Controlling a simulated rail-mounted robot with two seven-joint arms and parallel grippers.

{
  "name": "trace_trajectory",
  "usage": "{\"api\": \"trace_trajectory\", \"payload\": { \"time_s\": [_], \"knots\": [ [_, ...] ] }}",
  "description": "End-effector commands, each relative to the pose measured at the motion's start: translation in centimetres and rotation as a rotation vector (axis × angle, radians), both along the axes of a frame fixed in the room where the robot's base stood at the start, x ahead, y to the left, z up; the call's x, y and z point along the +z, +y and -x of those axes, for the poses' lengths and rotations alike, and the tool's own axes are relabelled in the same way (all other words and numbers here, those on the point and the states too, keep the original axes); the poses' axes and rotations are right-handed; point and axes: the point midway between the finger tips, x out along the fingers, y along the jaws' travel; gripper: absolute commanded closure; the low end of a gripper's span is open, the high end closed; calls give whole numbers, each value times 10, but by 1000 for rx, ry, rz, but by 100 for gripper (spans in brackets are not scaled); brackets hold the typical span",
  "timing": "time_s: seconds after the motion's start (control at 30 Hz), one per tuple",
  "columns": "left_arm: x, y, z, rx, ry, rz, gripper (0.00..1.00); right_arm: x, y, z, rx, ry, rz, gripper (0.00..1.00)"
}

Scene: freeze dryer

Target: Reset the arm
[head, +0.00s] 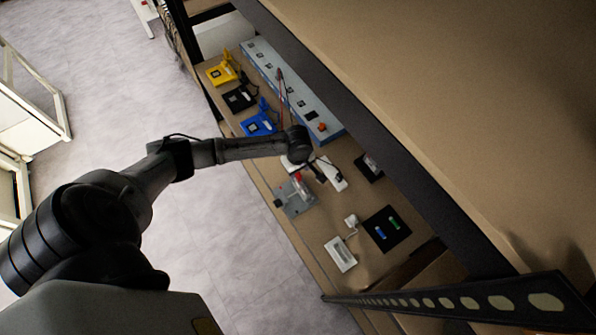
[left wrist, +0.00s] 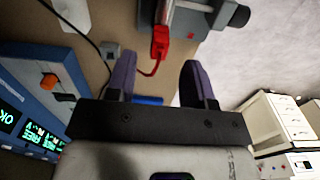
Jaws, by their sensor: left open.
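My left arm comes in from the left in the head view and reaches over the workbench (head: 262,160). Its wrist end is above the bench, and the fingers cannot be made out there. In the left wrist view my left gripper (left wrist: 160,78) is open, with two dark purple fingers apart and nothing held between them. A red clip or plug (left wrist: 160,42) with a red cable lies beyond the fingertips, apart from them. A grey device (left wrist: 200,18) is beside it. My right gripper is in neither view.
A long blue-grey panel (head: 262,58) runs along the bench's back. Yellow (head: 222,72), black (head: 239,97) and blue (head: 258,124) devices stand before it. A grey fixture (head: 296,200), white box (head: 340,254) and black mat (head: 386,229) lie nearer. A shelf (head: 440,80) overhangs the right.

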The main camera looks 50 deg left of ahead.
Motion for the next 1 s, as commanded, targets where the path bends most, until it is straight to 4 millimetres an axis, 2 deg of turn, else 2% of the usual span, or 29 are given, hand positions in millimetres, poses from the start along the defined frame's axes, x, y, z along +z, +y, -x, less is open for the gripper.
{"api": "trace_trajectory", "payload": {
  "time_s": [0.03,0.2,0.4,0.6,1.0],
  "knots": [
    [13,0,0,-1,-3,1,52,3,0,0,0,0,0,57],
    [45,0,0,-1,-3,0,52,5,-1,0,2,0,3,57],
    [72,0,0,0,-1,0,52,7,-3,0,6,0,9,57],
    [86,0,0,1,-1,-1,52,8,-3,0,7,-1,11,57],
    [88,0,0,-38,-1,0,52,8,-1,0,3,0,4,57]
  ]
}}
